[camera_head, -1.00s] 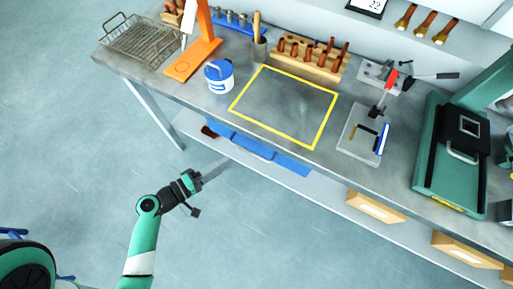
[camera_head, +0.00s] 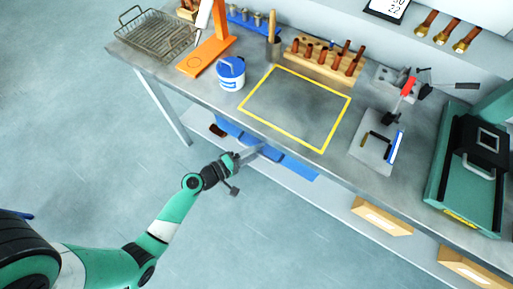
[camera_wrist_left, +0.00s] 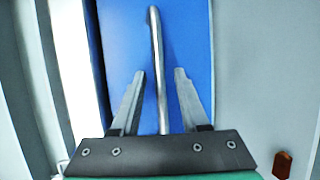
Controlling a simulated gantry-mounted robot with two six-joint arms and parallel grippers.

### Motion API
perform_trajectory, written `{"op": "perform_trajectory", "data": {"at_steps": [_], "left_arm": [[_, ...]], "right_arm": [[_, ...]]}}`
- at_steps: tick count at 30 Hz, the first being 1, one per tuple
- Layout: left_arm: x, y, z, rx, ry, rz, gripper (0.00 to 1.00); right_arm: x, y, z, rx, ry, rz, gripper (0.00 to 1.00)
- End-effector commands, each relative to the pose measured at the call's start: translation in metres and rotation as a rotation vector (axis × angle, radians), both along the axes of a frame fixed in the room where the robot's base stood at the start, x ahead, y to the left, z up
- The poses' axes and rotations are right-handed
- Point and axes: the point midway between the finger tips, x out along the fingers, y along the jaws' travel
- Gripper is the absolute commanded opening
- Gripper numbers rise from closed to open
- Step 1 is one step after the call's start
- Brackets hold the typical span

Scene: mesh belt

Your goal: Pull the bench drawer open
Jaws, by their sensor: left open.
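The bench drawer has a blue front (camera_head: 300,168) under the front edge of the bench, partly hidden by my left gripper in the head view. In the left wrist view, the blue drawer front (camera_wrist_left: 190,35) fills the middle, with a silver bar handle (camera_wrist_left: 155,35) running along it. My left gripper (camera_head: 255,150) is at the drawer front. Its fingers (camera_wrist_left: 160,75) are open, one on each side of the handle, with gaps between; I cannot tell how deep the handle sits. My right gripper is not in view.
The steel bench (camera_head: 205,92) carries a wire basket (camera_head: 150,40), a blue and white tub (camera_head: 231,73), a yellow-outlined area (camera_head: 290,108) and a green machine (camera_head: 470,170). Wooden bins (camera_head: 382,216) sit on the lower shelf. The floor in front is clear.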

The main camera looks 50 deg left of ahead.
Motion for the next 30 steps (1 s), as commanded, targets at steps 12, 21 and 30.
{"op": "perform_trajectory", "data": {"at_steps": [12,21,30], "left_arm": [[0.0006,0.0000,0.0000,0.000,0.000,0.000,0.12],[0.0004,0.0000,0.0000,0.000,0.000,0.000,0.00],[0.0004,0.0000,0.0001,0.000,0.000,0.000,0.00]], "right_arm": [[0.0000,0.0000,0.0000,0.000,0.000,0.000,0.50],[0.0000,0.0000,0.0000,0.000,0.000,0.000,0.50],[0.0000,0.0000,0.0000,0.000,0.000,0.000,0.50]]}}
